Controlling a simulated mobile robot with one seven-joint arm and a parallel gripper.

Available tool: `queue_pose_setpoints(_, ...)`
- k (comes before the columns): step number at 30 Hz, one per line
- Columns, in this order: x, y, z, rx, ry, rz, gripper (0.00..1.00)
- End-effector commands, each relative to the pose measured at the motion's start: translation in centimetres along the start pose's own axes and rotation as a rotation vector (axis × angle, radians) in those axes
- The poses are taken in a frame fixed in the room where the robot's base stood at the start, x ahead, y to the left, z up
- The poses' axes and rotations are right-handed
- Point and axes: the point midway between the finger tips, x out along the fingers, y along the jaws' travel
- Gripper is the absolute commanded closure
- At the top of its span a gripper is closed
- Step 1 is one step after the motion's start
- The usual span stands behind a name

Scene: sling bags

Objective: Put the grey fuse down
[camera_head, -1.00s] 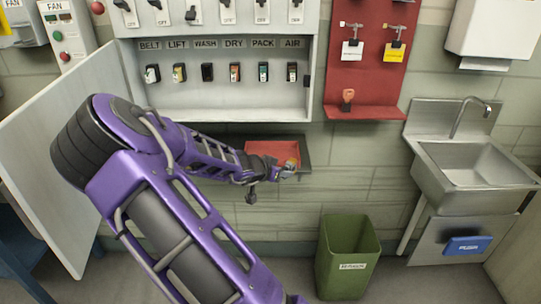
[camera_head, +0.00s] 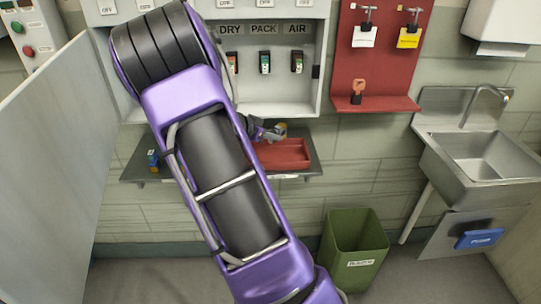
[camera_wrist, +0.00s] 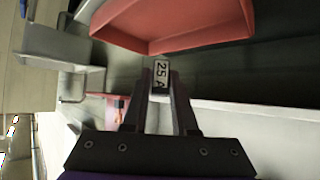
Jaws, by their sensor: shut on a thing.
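My gripper (camera_wrist: 160,98) is shut on the grey fuse (camera_wrist: 160,76) in the wrist view. The fuse sits between the fingertips, with a white "25 A" label facing the camera. A red tray (camera_wrist: 185,25) lies just beyond the fingertips. In the head view my gripper (camera_head: 268,131) is above the back edge of the red tray (camera_head: 290,157), which rests on a dark shelf (camera_head: 313,166). My own arm covers much of the shelf, and the fuse is too small to make out clearly there.
The white cabinet (camera_head: 285,107) with labelled fuse slots is above the shelf, its door (camera_head: 50,160) open at left. A small blue item (camera_head: 153,160) stands on the shelf's left end. A red lockout board (camera_head: 375,60), sink (camera_head: 485,160) and green bin (camera_head: 356,245) are at right.

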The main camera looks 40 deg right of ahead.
Motion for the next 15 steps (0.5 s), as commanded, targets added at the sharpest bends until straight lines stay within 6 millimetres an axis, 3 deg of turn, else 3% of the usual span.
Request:
queue_pose_setpoints(3, 1.3, 0.0, 2.0, -0.004, 0.001, 0.0, 1.0)
queue_pose_setpoints(10, 2.3, -0.1, 3.5, -0.003, 0.001, -0.001, 1.0)
queue_pose_setpoints(15, 3.7, -0.1, 5.6, -0.005, 0.001, -0.001, 1.0)
